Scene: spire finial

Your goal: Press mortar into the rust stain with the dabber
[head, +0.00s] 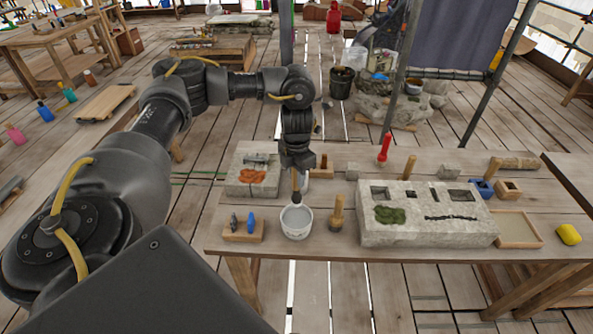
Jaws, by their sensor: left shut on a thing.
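My left gripper (297,170) is shut on a slim wooden-handled tool, seemingly the dabber (296,190). It points down at the white pot (297,232), and its lower end is at or just inside the pot's mouth; I cannot tell whether it touches the pale grey contents, likely mortar. The rust stain (252,177) is an orange patch on a grey stone block (243,189), left of the gripper and behind the pot. My right gripper is out of view.
A larger stone block (430,231) with recesses, a green moss patch (390,214) and a dark crack stands to the right. A wooden brush (337,214) stands beside the pot. A wooden holder (243,233) with blue and dark pieces sits left. A yellow sponge (568,234) lies far right.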

